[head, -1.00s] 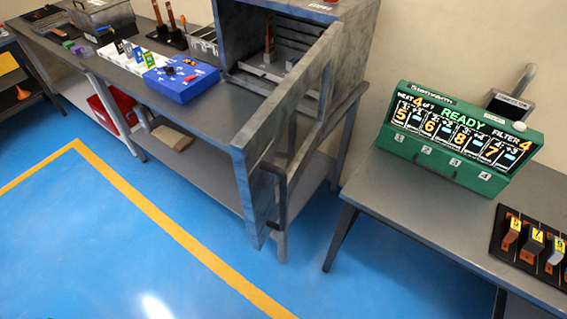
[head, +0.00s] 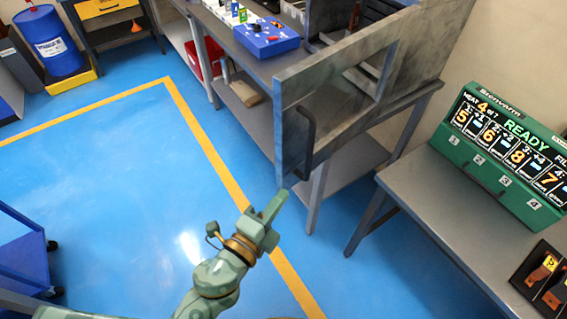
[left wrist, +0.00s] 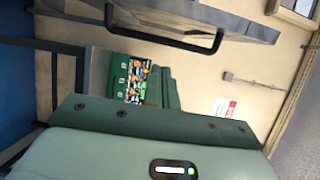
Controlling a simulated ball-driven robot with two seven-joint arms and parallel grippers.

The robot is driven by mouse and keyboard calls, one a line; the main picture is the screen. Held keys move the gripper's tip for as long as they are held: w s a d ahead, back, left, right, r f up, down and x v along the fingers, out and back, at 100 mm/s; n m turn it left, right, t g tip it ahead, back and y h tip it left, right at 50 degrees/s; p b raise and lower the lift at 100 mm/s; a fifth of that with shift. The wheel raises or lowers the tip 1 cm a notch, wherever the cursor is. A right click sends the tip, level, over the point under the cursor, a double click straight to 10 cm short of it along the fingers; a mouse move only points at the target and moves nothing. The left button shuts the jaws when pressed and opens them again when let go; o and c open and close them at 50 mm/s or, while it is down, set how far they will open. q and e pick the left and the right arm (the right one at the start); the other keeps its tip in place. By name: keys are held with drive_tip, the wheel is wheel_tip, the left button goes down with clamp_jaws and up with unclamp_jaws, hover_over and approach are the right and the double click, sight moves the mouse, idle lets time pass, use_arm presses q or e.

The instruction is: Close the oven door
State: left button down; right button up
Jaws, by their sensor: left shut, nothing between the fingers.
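The grey metal oven door (head: 345,115), with a window opening, stands open in front of the oven (head: 428,48) in the head view. Its dark bar handle (head: 304,142) is upright near the door's left edge. My left gripper (head: 272,206) is shut and empty. In the picture it is below and left of the handle, with a gap between them; its depth from the door is unclear. My right gripper is not in view.
A green display box (head: 505,165) stands on a grey table (head: 430,185) at the right. A blue control box (head: 265,38) sits on the bench left of the door. A blue cart (head: 22,250) is at the far left. The blue floor before the door is clear.

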sight(288, 160)
use_arm(q)
drive_tip(key=shift+w+d+p, duration=0.15)
drive_tip(key=shift+w+d, duration=0.15)
drive_tip(key=shift+w, duration=1.5)
drive_tip(key=shift+w+d+p, duration=0.2)
drive_tip(key=shift+w+d, duration=0.15)
drive_tip(key=shift+w, duration=1.5)
drive_tip(key=shift+w+d+p, duration=0.15)
drive_tip(key=shift+w+d, duration=0.15)
drive_tip(key=shift+w, duration=1.5)
drive_tip(key=shift+a, duration=0.1)
